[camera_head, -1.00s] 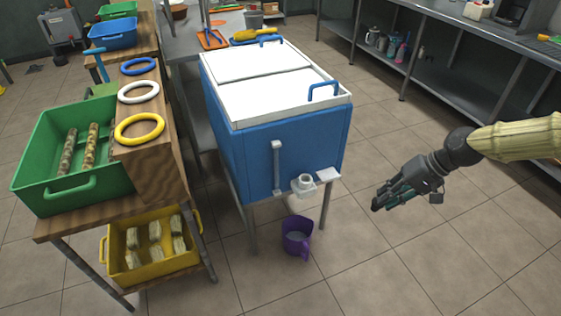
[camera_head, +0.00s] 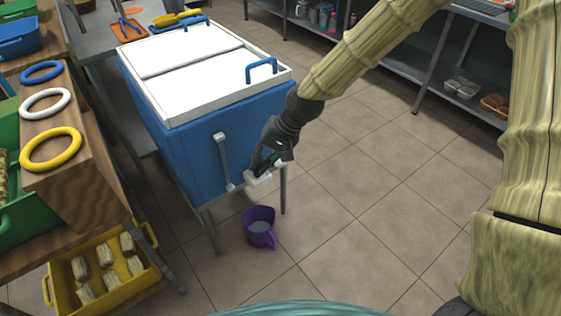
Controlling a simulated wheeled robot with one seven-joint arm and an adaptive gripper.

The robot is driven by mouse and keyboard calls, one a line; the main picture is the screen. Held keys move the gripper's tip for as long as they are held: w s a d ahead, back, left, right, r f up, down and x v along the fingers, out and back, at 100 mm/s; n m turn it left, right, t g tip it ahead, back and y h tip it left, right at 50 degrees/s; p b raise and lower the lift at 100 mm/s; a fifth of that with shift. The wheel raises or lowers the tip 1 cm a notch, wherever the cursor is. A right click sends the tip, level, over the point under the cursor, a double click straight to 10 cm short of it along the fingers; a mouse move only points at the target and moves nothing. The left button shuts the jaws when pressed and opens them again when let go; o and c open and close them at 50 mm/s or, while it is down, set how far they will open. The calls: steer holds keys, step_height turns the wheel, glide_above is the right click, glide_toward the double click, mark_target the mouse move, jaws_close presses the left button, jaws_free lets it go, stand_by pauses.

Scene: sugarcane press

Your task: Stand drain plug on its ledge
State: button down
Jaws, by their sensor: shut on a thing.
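The blue chest (camera_head: 185,140) with a white two-part lid has a drain low on its front. My gripper (camera_head: 260,168) is at this drain and shut, with its dark fingers pointing down and left. The drain plug is hidden by the fingers; they appear closed on it. A white piece of the drain fitting (camera_head: 257,181) shows just below the fingertips. The small white ledge beside the drain is hidden behind my gripper, so I cannot tell how the plug sits relative to it.
A purple jug (camera_head: 260,230) with pale liquid stands on the floor below the drain. A vertical grey bar (camera_head: 223,160) is left of my gripper. A yellow crate (camera_head: 110,285) is at lower left.

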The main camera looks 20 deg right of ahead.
steer(key=shift+a+f+m+b, duration=0.35)
steer(key=shift+f+m, duration=0.15)
steer(key=shift+f, duration=0.15)
steer(key=f+m+h+b, duration=0.1)
steer(key=m, duration=0.1)
steer(key=w+f+m+t+h+b, duration=0.1)
steer(key=f+m, duration=0.1)
steer(key=f+m+t+b, duration=0.1)
steer(key=m+b, duration=0.1)
steer(key=shift+w+d+f+m+h, duration=0.1)
steer(key=shift+w+f+m+h, duration=0.05)
steer(key=shift+w+m+h, duration=0.2)
steer(key=shift+w+d+f+m+h+b, duration=0.15)
steer(key=shift+w+d+m+h+b, duration=0.15)
steer(key=shift+m, duration=0.2)
steer(key=shift+w+d+f+m+h+b, duration=0.1)
steer(key=shift+d+m+h+b, duration=0.05)
steer(key=shift+d+m+b, duration=0.25)
steer(key=shift+w+d+f+b, duration=0.8)
steer(key=shift+w+d, duration=0.65)
steer(key=shift+w, duration=0.8)
steer(key=shift+w+d+f+b, duration=0.85)
steer(key=shift+w+d, duration=0.65)
steer(key=shift+w, duration=0.7)
steer(key=shift+w+d+f+b, duration=0.8)
steer(key=shift+w+d, duration=0.65)
steer(key=shift+w, duration=0.8)
steer(key=shift+t, duration=0.3)
steer(key=shift+f, duration=0.1)
